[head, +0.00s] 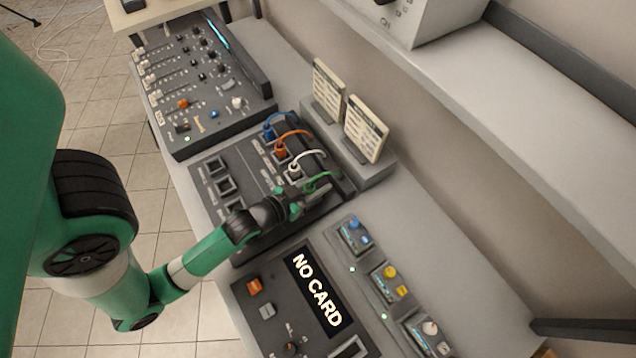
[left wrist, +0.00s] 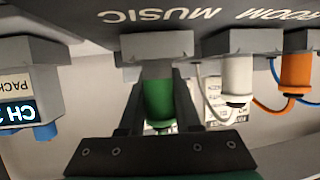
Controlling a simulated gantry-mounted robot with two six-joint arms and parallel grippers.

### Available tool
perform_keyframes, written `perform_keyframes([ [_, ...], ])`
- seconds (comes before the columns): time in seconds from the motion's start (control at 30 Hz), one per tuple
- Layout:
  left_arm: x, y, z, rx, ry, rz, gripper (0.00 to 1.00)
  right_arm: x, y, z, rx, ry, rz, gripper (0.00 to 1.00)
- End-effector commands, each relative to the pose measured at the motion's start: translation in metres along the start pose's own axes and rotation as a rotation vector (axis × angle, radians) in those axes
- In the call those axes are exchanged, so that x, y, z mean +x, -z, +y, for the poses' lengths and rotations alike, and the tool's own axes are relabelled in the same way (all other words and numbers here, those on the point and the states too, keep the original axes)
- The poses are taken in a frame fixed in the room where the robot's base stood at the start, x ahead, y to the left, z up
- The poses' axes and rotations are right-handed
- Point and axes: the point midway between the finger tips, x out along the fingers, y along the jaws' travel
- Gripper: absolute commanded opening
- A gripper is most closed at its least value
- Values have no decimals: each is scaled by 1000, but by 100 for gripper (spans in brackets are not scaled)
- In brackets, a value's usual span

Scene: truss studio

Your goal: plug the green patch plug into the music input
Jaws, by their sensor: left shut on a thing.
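My left gripper (head: 288,203) reaches over the patch panel (head: 250,160) in the head view. In the left wrist view my left gripper (left wrist: 160,110) is shut on the green patch plug (left wrist: 158,100), one finger on each side. The plug is lined up with the grey socket block (left wrist: 157,45) under the upside-down word MUSIC. A grey stretch shows between green body and block; I cannot tell how deep the plug sits. The green cable (head: 322,180) curves to the panel's back edge. My right gripper is in neither view.
White (left wrist: 237,80) and orange (left wrist: 297,75) plugs sit in the neighbouring sockets; a blue plug (head: 270,132) stands beyond. A mixer (head: 200,80) lies farther back, a NO CARD display unit (head: 318,290) nearer. Two label cards (head: 366,128) stand behind the panel.

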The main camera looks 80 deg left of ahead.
Motion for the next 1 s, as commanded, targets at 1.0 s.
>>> perform_keyframes([
  [1.0, -2, 6, 0, 0, 0, 0, 0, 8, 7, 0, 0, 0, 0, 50],
])
